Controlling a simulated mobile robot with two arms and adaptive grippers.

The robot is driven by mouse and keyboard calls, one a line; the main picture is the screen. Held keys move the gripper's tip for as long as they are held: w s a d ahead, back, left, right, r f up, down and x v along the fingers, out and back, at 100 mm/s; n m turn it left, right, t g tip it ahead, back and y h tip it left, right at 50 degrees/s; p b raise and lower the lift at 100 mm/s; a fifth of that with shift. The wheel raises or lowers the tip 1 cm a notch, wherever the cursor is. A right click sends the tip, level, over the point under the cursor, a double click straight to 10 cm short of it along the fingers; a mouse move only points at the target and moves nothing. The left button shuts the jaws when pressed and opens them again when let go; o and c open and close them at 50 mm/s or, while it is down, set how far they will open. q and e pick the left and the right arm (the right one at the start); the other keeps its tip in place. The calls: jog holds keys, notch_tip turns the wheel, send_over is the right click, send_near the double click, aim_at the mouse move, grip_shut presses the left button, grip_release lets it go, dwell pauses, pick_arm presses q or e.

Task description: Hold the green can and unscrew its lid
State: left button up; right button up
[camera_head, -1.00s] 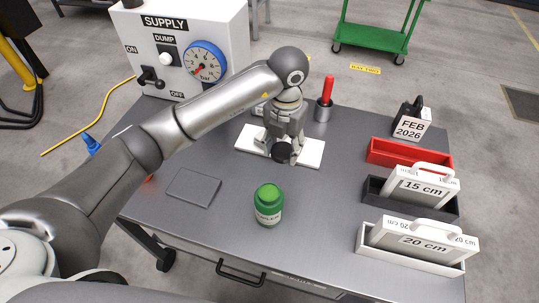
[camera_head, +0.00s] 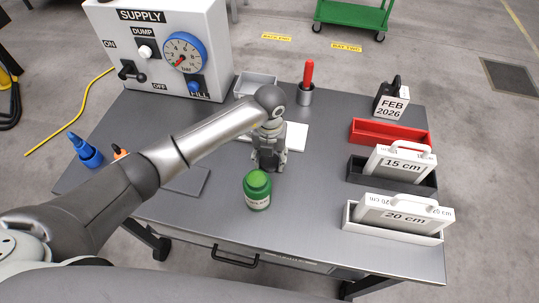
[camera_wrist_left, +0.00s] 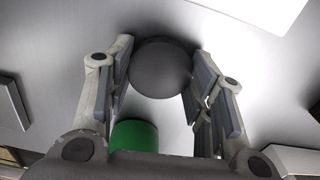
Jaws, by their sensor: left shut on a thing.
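My left gripper (camera_head: 268,165) is just behind the can in the head view, pointing down. In the left wrist view its fingers (camera_wrist_left: 163,82) are shut on a dark grey round thing (camera_wrist_left: 160,68). Part of the green can (camera_wrist_left: 135,135) shows beside the gripper's base in that view. I cannot tell if the gripper touches the can. My right gripper is not in view.
A white board (camera_head: 296,137) lies behind the gripper, and a flat grey plate (camera_head: 187,181) lies left of the can. Labelled blocks in trays (camera_head: 392,229) line the right side. A supply box (camera_head: 160,45) stands back left. The table right of the can is clear.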

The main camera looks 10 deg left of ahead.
pick_arm(q)
jog(key=shift+f, duration=0.1)
jog(key=shift+f, duration=0.15)
jog(key=o, duration=1.1)
jog(key=shift+o, duration=0.2)
